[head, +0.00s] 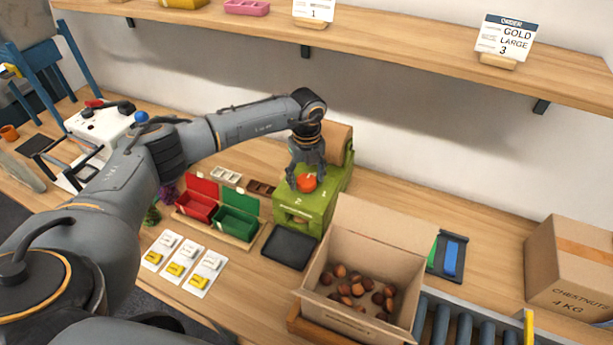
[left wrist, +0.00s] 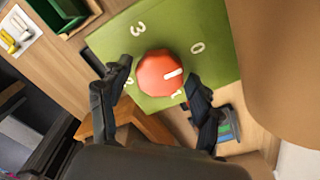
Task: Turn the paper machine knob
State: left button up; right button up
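The green paper machine (head: 306,208) stands at the back of the table with a brown paper roll (head: 337,138) behind it. Its red-orange knob (head: 306,182) is on the sloped top face. In the left wrist view the knob (left wrist: 162,74) has a white pointer line toward the right, and white digits around it; 3 and 0 are readable, others are partly hidden. My left gripper (head: 305,168) is over the knob. In the left wrist view its fingers (left wrist: 158,82) are spread on either side of the knob; firm contact cannot be told. My right gripper is not in view.
An open carton (head: 345,255) of chestnuts stands in front, beside a roller conveyor (head: 470,320). Red (head: 197,205) and green (head: 237,222) bins and a black tray (head: 289,247) are left of it. A closed chestnut box (head: 572,270) is at right. A shelf (head: 400,50) runs above.

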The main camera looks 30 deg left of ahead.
pick_arm(q)
jog(key=c, duration=0.7)
jog(key=shift+f+m+b, duration=0.15)
jog(key=shift+m+b, duration=1.1)
jog(key=shift+m, duration=0.15)
jog(key=m+b, duration=0.3)
jog(key=m, duration=0.1)
jog(key=m+b, duration=0.3)
jog(key=m, duration=0.3)
jog(key=shift+b, duration=0.4)
jog(key=m+b, duration=0.1)
jog(key=m, duration=0.1)
jog(key=m+b, duration=0.1)
jog(key=m, duration=0.1)
jog(key=shift+r+m, duration=0.2)
jog(key=shift+m, duration=0.2)
